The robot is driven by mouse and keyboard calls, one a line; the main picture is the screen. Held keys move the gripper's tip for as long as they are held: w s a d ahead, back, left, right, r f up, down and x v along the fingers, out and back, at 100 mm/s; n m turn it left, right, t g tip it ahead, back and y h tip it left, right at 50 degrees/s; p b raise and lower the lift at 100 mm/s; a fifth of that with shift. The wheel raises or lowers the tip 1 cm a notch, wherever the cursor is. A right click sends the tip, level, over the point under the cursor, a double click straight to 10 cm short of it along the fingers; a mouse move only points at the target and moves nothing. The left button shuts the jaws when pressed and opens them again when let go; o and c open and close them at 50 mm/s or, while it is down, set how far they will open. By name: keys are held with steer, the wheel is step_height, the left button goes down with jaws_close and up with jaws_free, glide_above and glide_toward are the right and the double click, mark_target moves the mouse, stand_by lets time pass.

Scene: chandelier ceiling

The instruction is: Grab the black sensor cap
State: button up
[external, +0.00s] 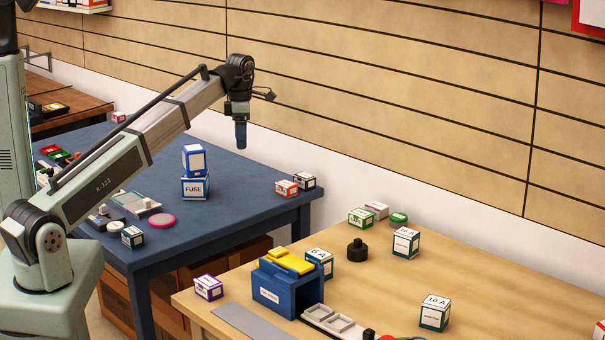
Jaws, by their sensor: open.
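A black round cap (357,252) with a narrower top sits upright on the light wooden table, behind and right of a blue box with a yellow top (287,287). A smaller black piece (369,335) is partly cut off at the bottom edge of the picture. My gripper (241,143) is open and points down, high above the blue table, to the left of and well apart from the cap. Its fingers look like one blue-black shape from this side, and nothing shows held in them.
Small labelled boxes stand around the cap, including a white-and-green one (406,242) to its right and the 10 A box (434,313) nearer the front. Stacked FUSE boxes (194,187) stand on the blue table (240,190). The wooden table (510,290) is clear at right.

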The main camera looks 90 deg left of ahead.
steer(key=w+d+f+m, duration=0.2)
steer(key=w+d+m, duration=0.1)
steer(key=w+d, duration=1.1)
steer(key=m, duration=1)
glide_above(358, 239)
step_height(358, 239, down, 4)
step_height(358, 239, down, 8)
steer(key=shift+w+f, duration=0.1)
steer(key=shift+w, duration=0.05)
steer(key=shift+d+f, duration=0.15)
steer(key=shift+f, duration=2.45)
steer(key=shift+c, duration=0.3)
